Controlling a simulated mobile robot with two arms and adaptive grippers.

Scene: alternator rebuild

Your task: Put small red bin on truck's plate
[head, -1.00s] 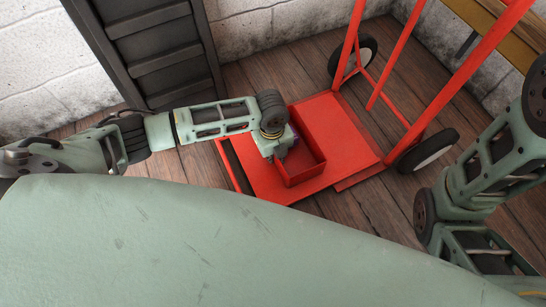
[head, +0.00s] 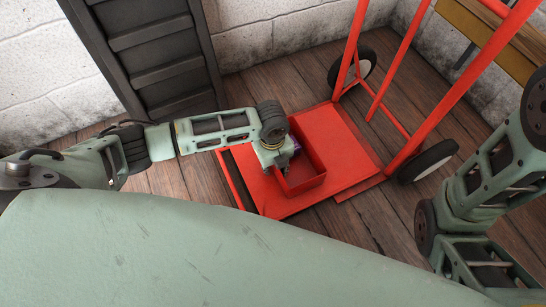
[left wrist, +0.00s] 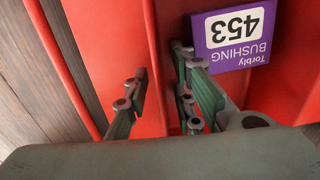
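The small red bin (head: 310,172) sits on the red plate (head: 335,135) of the hand truck. A purple and white box labelled "Torbly BUSHING 453" (left wrist: 234,36) is inside it. My left gripper (head: 283,168) reaches down at the bin's left wall. In the left wrist view, my left gripper (left wrist: 163,98) has its fingers apart, one on each side of the red bin wall (left wrist: 160,60), with a gap showing. My right arm is at the right edge of the head view; its gripper is out of the picture.
The truck's red upright frame (head: 440,105) and black wheels (head: 428,160) stand behind and right of the bin. A dark shelf-like panel (head: 160,60) stands at the back left by the block wall. Bare wooden floor (head: 350,222) surrounds the plate.

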